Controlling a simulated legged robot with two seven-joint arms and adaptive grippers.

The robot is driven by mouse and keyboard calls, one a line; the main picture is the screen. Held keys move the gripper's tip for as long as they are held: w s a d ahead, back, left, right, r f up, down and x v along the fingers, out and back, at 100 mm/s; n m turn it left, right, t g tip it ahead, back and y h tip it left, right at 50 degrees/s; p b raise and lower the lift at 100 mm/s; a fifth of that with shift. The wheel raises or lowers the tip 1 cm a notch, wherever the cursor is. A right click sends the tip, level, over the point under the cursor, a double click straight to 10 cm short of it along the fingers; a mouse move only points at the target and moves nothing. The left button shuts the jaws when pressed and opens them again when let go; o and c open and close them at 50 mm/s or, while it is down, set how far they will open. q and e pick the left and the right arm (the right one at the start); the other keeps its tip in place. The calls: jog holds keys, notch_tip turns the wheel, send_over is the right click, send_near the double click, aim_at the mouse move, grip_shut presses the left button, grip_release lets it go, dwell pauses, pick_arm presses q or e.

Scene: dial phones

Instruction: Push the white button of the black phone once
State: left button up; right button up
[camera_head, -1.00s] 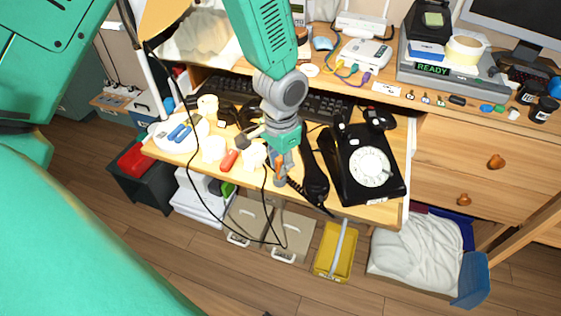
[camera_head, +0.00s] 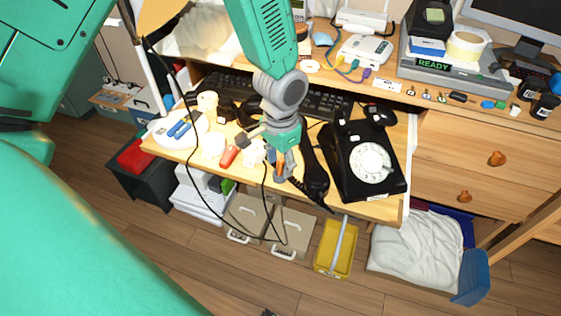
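The black phone (camera_head: 344,178) lies on the wooden desk, right of the middle, with a white round dial (camera_head: 370,163). A small white patch (camera_head: 377,197) shows on its front edge; I cannot tell whether it is the button. Its black handset (camera_head: 315,178) lies off the phone, along its left side. My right gripper is not recognisable in view.
A black keyboard (camera_head: 325,103) lies behind the phone. A red-and-white item (camera_head: 229,156) and white containers crowd the desk to the left. A black mouse-like object (camera_head: 380,114) sits behind the phone. The desk's front edge is close below, with a yellow bin (camera_head: 337,248) on the floor.

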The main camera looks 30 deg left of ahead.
pick_arm(q)
notch_tip(320, 180, up, 12)
jog(key=shift+f, duration=0.1)
dwell(0.5)
jog(key=s+f+n, duration=0.1)
jog(key=s+f, duration=0.4)
jog(key=f, duration=0.4)
jog(key=s+f+n, duration=0.1)
jog(key=s+f, duration=0.4)
jog(key=f, duration=0.4)
jog(key=s+a+f+p, duration=0.1)
jog(key=s+f, duration=0.5)
jog(key=s, duration=0.6)
jog(key=shift+s+a+f+n+t, duration=0.15)
jog(key=shift+s+n+t, duration=0.15)
jog(key=shift+s+n, duration=0.1)
